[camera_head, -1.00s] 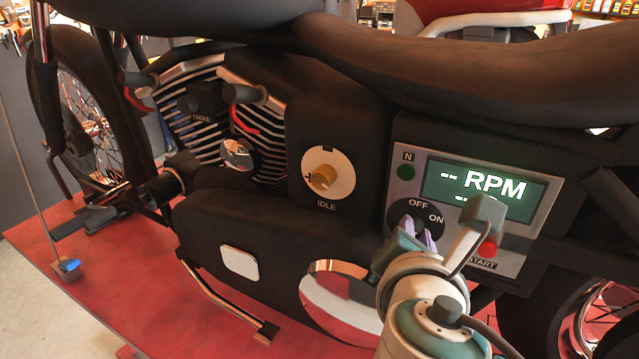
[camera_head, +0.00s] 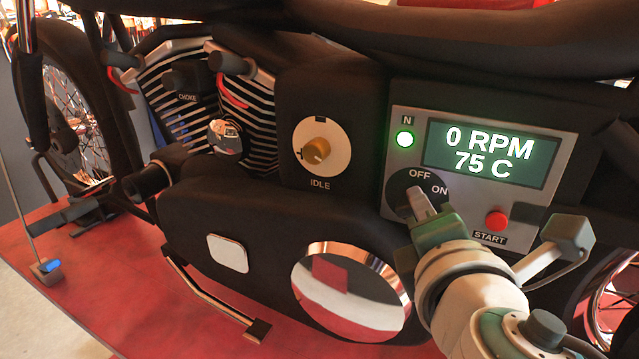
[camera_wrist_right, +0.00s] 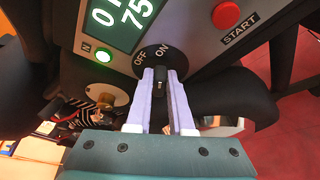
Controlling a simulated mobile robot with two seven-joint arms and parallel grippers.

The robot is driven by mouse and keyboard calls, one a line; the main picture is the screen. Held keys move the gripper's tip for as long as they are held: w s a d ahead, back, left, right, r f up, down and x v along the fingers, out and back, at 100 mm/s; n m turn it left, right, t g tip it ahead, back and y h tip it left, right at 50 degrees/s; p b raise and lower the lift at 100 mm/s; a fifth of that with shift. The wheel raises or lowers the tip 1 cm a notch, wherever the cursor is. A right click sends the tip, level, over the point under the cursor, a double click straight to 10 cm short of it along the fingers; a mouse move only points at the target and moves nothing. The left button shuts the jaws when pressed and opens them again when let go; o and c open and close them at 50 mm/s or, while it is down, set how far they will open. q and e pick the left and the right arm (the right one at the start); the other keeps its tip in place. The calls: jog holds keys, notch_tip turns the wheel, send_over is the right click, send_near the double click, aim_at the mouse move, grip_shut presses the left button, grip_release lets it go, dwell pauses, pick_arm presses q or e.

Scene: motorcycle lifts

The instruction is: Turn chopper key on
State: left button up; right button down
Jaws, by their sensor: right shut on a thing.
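The chopper's control panel (camera_head: 392,140) has a round black switch plate (camera_head: 398,184) marked OFF and ON. My right gripper (camera_head: 418,203) is at this plate. In the right wrist view the dark key (camera_wrist_right: 160,84) stands between the two pale fingers of my right gripper (camera_wrist_right: 161,78), and they are shut on it. The head view hides most of the key behind the fingers. The display (camera_head: 490,152) is lit and reads 0 RPM and 75 C. The green N light (camera_head: 405,139) glows. My left gripper is out of view.
A red START button (camera_head: 496,219) sits right of the key plate. An IDLE knob (camera_head: 317,151) and a CHOKE knob (camera_head: 184,76) are farther left. A round chrome cover (camera_head: 350,290) lies below left of my gripper. The bike stands on a red platform (camera_head: 85,290).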

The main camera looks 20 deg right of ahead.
dwell(0.3)
jog(key=c, duration=0.8)
grip_release()
jog(key=b+v, duration=0.2)
jog(key=v, duration=0.8)
jog(key=shift+b, duration=0.4)
jog(key=shift+f, duration=0.1)
